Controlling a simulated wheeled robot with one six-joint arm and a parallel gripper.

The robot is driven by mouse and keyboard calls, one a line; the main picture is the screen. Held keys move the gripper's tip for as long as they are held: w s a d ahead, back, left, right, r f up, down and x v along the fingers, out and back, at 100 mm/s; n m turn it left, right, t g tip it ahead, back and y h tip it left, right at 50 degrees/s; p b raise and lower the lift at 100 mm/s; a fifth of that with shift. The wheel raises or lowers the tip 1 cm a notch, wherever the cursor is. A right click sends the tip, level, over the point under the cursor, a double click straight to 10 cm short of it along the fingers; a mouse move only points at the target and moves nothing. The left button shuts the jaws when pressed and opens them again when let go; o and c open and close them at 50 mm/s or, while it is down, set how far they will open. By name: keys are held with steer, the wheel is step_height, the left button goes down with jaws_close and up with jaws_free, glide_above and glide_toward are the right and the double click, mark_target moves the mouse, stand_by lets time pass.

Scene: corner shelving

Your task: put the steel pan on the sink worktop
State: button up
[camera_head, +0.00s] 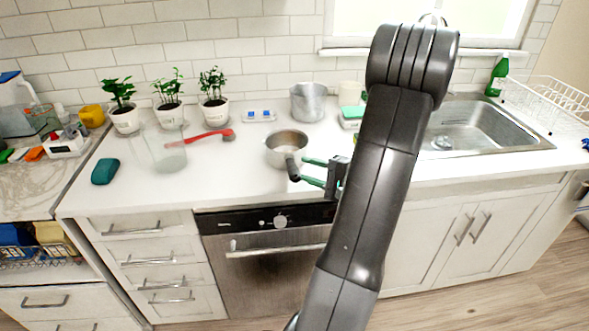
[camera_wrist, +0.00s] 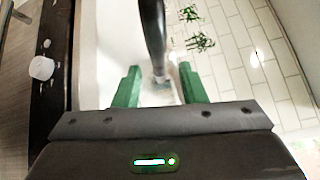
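The steel pan (camera_head: 287,139) stands on the white counter left of my arm, above the oven. Its dark handle (camera_head: 293,169) points toward the front, at my gripper. My gripper (camera_head: 303,171) has its two green fingers apart at the handle's end. In the wrist view, a dark bar that looks like the handle (camera_wrist: 152,35) lies ahead between the spread fingers (camera_wrist: 160,86), with gaps on both sides. The pan's bowl cannot be made out there. The sink worktop (camera_head: 470,165) is at the right, partly hidden by my arm.
The sink basin (camera_head: 480,125) is set into the right worktop, with a dish rack (camera_head: 550,105) and green bottle (camera_head: 497,77) beyond. A metal pot (camera_head: 308,103) stands behind the pan. A red-handled brush (camera_head: 200,137), glass container (camera_head: 165,153) and potted plants (camera_head: 214,112) stand left.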

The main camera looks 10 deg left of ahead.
steer(key=shift+b+v, duration=0.3)
steer(key=shift+v, duration=2.1)
